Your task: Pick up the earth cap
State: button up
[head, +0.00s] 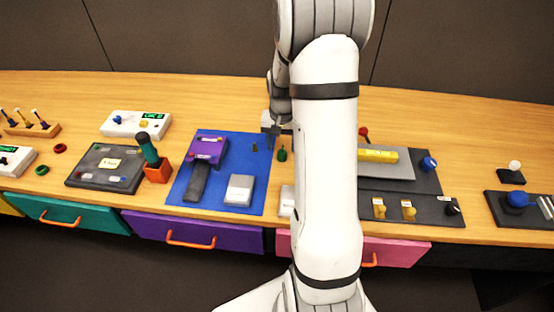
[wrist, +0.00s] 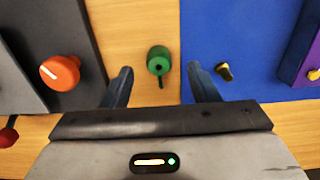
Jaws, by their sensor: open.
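The earth cap, which I take to be the small round green piece, stands on bare wood in the wrist view (wrist: 158,61), with a thin dark stub beside it. It also shows in the head view (head: 282,155), just left of my arm. My gripper (wrist: 160,78) is open and empty. Its two dark fingers lie to the left and right of the green cap in the picture, with gaps on both sides. In the head view my gripper (head: 277,129) hangs above and behind the cap; its fingertips are hard to make out.
A blue mat (wrist: 215,25) lies right of the cap, bearing a small yellow-and-black piece (wrist: 224,71) and a purple device (head: 208,149). A dark panel with an orange knob (wrist: 60,73) stands left in the wrist view. My arm hides part of the bench.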

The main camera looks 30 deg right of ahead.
aim_at(282, 151)
jog(key=f, duration=0.1)
jog(key=f+b, duration=0.1)
jog(key=f, duration=0.1)
jog(key=shift+w+d+f+b, duration=0.15)
jog(key=shift+w+f+b, duration=0.05)
jog(key=shift+f+b, duration=0.1)
jog(key=shift+r, duration=0.1)
jog(key=shift+c, duration=0.5)
jog(key=c, duration=0.9)
